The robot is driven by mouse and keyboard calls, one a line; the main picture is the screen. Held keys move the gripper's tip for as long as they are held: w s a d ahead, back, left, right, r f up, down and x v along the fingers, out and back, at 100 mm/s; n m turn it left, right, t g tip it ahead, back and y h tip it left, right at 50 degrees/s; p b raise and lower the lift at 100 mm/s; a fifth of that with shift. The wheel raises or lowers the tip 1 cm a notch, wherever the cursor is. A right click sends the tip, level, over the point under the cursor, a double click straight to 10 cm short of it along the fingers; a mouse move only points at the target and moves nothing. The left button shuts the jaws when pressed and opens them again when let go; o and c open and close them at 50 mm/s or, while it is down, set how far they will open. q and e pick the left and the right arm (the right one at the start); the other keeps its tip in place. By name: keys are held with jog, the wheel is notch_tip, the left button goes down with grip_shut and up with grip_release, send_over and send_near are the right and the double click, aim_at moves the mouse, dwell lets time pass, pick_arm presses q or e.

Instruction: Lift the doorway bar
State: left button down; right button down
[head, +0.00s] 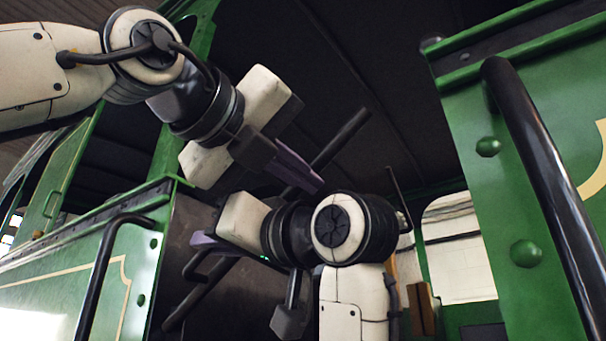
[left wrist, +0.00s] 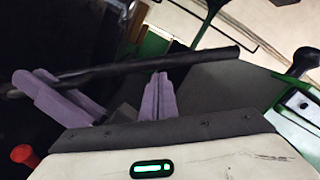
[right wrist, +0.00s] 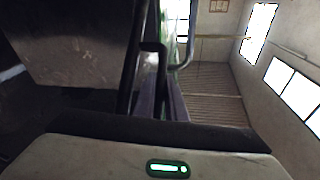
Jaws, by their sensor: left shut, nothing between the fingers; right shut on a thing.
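The doorway bar (head: 342,137) is a long black bar that slopes across the doorway, its free end high and to the right. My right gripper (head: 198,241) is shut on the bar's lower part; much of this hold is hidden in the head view. In the left wrist view the bar (left wrist: 205,58) crosses from left to right, with purple fingers over it at left. My left gripper (head: 316,184) is shut and empty, its fingertips close to the bar. In the left wrist view its tips (left wrist: 160,76) lie just below the bar; contact cannot be told.
A green side panel with a black handrail (head: 540,185) stands at right. A lower green panel (head: 125,265) with another black handrail (head: 98,270) stands at left. The dark cab roof (head: 390,75) is overhead. A red knob (left wrist: 24,155) shows in the left wrist view.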

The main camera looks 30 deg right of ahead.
jog(key=shift+r, duration=0.1)
pick_arm(q)
jog(key=shift+w+a+r+n, duration=0.3)
jog(key=shift+w+r, duration=0.1)
jog(key=shift+r, duration=0.15)
jog(key=shift+w+a+r+n, duration=0.25)
jog(key=shift+w+r, duration=0.15)
jog(key=shift+r, duration=0.1)
pick_arm(e)
jog(key=shift+a, duration=0.1)
jog(key=shift+f, duration=0.2)
jog(key=c, duration=1.9)
grip_release()
jog(key=shift+d, duration=0.2)
jog(key=shift+c, duration=0.2)
jog(key=shift+o, duration=0.6)
pick_arm(q)
jog(key=shift+s+d, duration=0.15)
jog(key=shift+d, duration=0.05)
pick_arm(e)
jog(key=shift+r, duration=0.1)
jog(key=shift+s, duration=0.1)
